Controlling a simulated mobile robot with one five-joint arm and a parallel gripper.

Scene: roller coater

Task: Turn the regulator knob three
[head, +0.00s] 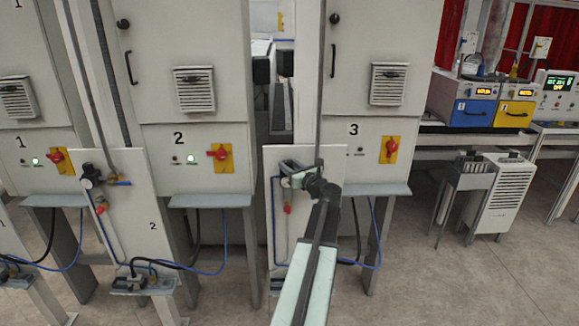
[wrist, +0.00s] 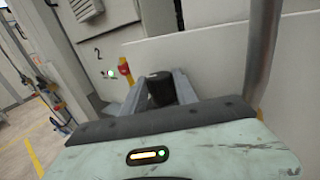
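The regulator belonging to unit three is on the pale panel (head: 305,235) in front of the cabinet marked 3. In the head view my gripper (head: 284,174) is at the top of this panel and hides most of the regulator. In the wrist view the black round knob (wrist: 160,90) sits between my two grey fingers (wrist: 158,84), one on each side. The fingers are apart with the knob between them. I cannot tell whether both press on it.
A grey upright pipe (head: 320,80) rises close beside my gripper. Cabinet 3 has a red switch on a yellow plate (head: 391,150). Panel 2 (head: 125,215) with its own regulator (head: 90,175) stands to the left. Blue hoses hang below. The floor at the right front is clear.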

